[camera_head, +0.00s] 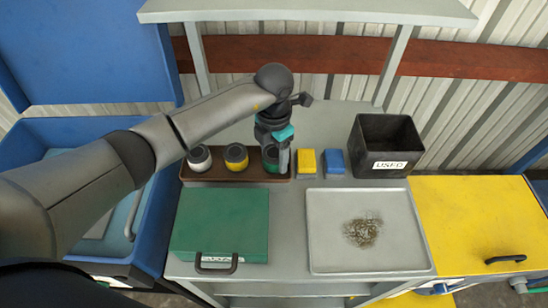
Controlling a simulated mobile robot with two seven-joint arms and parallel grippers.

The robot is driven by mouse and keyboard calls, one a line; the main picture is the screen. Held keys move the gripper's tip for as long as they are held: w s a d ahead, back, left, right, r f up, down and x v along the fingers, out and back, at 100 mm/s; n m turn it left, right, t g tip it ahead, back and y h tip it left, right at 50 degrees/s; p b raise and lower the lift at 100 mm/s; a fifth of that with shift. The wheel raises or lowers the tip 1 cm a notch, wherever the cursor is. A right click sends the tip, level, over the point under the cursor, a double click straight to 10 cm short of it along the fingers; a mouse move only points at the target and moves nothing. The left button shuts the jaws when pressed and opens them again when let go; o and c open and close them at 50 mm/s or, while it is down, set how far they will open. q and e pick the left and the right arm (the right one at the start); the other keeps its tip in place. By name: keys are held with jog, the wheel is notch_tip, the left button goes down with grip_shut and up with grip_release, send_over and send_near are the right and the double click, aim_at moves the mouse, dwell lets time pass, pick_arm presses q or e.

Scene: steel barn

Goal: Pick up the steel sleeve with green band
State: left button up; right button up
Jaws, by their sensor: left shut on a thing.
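The steel sleeve with green band (271,165) stands in the right-hand place of a brown rack (217,179) on the grey bench. My left gripper (277,152) reaches down over it from above and is shut on it. The fingers and wrist hide much of the sleeve, and I cannot tell whether it is clear of the rack's floor. A sleeve with a yellow band (236,157) and one with a white band (199,158) stand to its left in the same rack. My right gripper is not in view.
Yellow (306,163) and blue (333,162) blocks lie right of the rack, then a black bin marked USED (366,139). In front are a green case (220,219) and a metal tray (318,250) with shavings. An upper shelf (310,12) overhangs the back.

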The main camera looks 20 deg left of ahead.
pick_arm(q)
grip_shut()
jog(key=shift+r, duration=0.1)
